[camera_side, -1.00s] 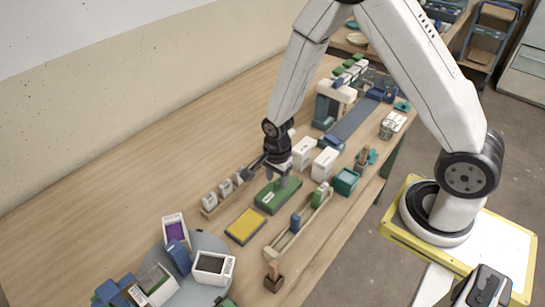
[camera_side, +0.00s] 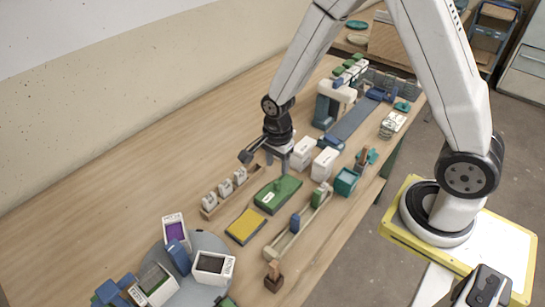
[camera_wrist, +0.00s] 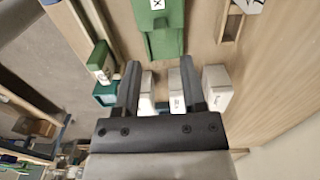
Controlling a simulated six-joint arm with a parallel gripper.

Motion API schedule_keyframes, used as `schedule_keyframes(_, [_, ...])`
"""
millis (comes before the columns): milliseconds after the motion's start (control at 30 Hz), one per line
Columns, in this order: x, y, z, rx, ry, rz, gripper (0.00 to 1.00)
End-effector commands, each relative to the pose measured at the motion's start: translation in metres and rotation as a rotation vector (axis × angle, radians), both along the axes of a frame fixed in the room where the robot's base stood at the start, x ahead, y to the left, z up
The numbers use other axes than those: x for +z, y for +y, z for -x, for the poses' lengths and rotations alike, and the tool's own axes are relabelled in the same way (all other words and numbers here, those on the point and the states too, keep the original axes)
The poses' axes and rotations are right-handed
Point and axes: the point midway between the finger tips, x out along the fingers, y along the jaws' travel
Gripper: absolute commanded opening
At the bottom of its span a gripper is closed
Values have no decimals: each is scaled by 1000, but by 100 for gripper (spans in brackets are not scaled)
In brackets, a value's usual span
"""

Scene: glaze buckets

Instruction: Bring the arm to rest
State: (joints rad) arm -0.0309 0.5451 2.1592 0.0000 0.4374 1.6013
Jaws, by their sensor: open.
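My gripper (camera_side: 277,162) is open, with nothing between its fingers. It hangs pointing down above the table, just behind the green block-like piece with a white label (camera_side: 270,197) in the side view. A gap shows between the fingers and that piece. In the wrist view my two fingers (camera_wrist: 159,66) stand apart, and the green piece (camera_wrist: 160,40) lies beyond their tips. Two white buckets (camera_side: 324,164) stand close to the right of my gripper. They also show near the fingers in the wrist view (camera_wrist: 216,90).
A yellow pad (camera_side: 246,226) and a wooden rack with small white items (camera_side: 226,196) are nearby. A long tray (camera_side: 284,244) holds blue and green pieces. A grey round plate (camera_side: 208,242) carries several buckets. The table's back left (camera_side: 150,170) is clear.

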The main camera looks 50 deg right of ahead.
Motion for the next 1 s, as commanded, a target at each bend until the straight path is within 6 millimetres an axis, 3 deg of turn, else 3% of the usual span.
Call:
schedule_keyframes(367, [13,-1,6,150,-24,1,53])
schedule_keyframes(1000, [70,-8,47,1014,-141,77,53])
